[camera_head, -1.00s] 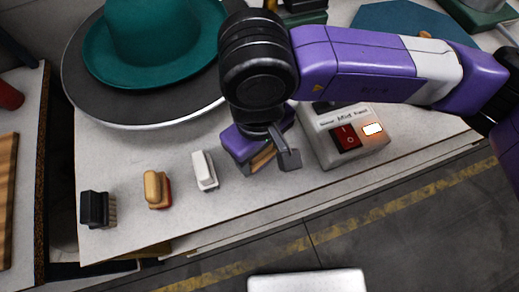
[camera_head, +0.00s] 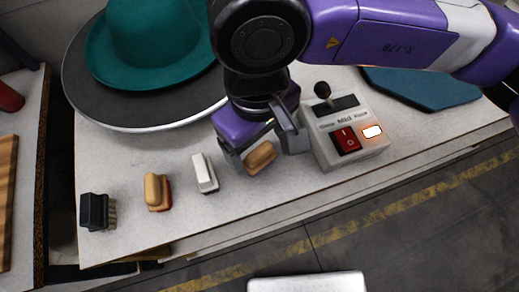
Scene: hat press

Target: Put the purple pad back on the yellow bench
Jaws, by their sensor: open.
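My gripper (camera_head: 266,158) is open over the light grey worktop (camera_head: 310,190), its two fingers apart. A tan, wooden-looking block (camera_head: 261,156) lies between and just below the fingertips. Its underside is not clearly seen, so I cannot tell whether it is the purple pad. No other loose purple pad shows; the purple near it is my own gripper body. I see no yellow bench in this view.
Left of my gripper stand a white-topped brush (camera_head: 204,172), a tan-and-red one (camera_head: 157,190) and a black brush (camera_head: 95,210). A teal hat (camera_head: 155,45) sits behind. A control box (camera_head: 345,132) with a red switch stands close right.

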